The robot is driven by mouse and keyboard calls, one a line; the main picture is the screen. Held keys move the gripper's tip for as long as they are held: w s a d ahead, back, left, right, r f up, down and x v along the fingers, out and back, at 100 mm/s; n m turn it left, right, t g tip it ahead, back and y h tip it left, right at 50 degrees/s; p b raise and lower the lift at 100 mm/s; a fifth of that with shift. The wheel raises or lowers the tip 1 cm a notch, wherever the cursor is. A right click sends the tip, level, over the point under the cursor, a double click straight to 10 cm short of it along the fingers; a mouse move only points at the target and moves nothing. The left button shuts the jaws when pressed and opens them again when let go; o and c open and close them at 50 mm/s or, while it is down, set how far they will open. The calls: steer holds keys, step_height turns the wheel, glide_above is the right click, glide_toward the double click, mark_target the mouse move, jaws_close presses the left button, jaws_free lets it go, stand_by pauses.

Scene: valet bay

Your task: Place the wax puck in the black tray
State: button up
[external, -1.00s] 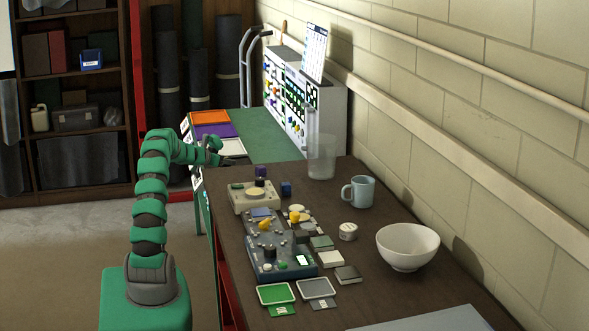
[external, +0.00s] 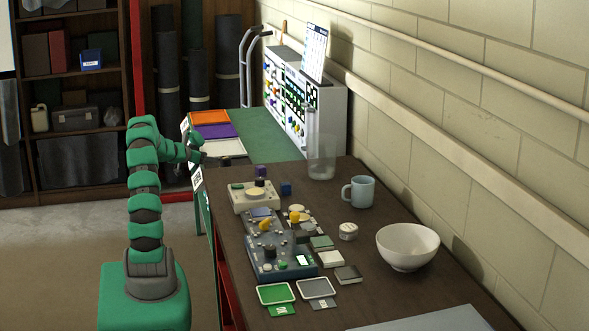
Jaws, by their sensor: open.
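My gripper (external: 207,157) is at the far left edge of the dark table, beside the white tray (external: 224,147). It is small and partly dark here; its jaws are open, and I see nothing held in them. A small round white tin-like piece (external: 348,231) stands on the table between the mug and the bowl; I cannot tell whether it is the wax puck. I cannot make out a black tray. An orange tray (external: 208,117) and a purple tray (external: 215,131) lie behind the white one.
A blue mug (external: 360,192), a clear cup (external: 321,160) and a white bowl (external: 407,246) stand along the wall side. Control boxes (external: 275,250) and small blocks fill the middle. Green (external: 276,294) and grey (external: 316,288) flat trays lie in front.

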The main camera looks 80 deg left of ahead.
steer(key=shift+v, duration=0.95)
